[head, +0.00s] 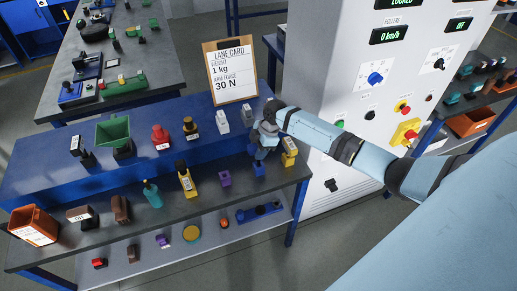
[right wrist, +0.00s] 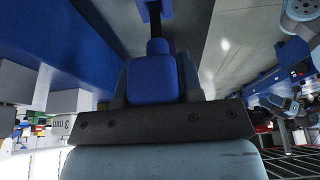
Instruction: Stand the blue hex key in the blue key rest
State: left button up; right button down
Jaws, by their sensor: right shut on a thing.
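My right gripper (head: 262,148) is over the right end of the front, lower shelf, fingers pointing down. In the right wrist view it is shut on the blue handle of the hex key (right wrist: 153,80). A dark shaft runs from the handle towards a blue block, which looks like the blue key rest (right wrist: 154,9). In the head view the blue key rest (head: 258,170) stands on the shelf just below the gripper. The hex key is mostly hidden there by the gripper. I cannot tell whether the shaft tip is in the rest or just above it. My left gripper is not in view.
A purple block (head: 225,179) stands left of the rest and a yellow block (head: 289,159) right of it. Grey labelled blocks (head: 222,120) stand on the raised blue step behind. The lane card (head: 231,72) and the grey tester cabinet (head: 335,80) are further back.

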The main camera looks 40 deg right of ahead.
jog(key=shift+f+b, duration=1.2)
jog(key=shift+f, duration=0.85)
jog(key=c, duration=0.7)
grip_release()
jog(key=shift+d+r, duration=0.15)
jog(key=shift+r, duration=0.15)
jog(key=b+v, duration=0.1)
jog(key=v, duration=1.2)
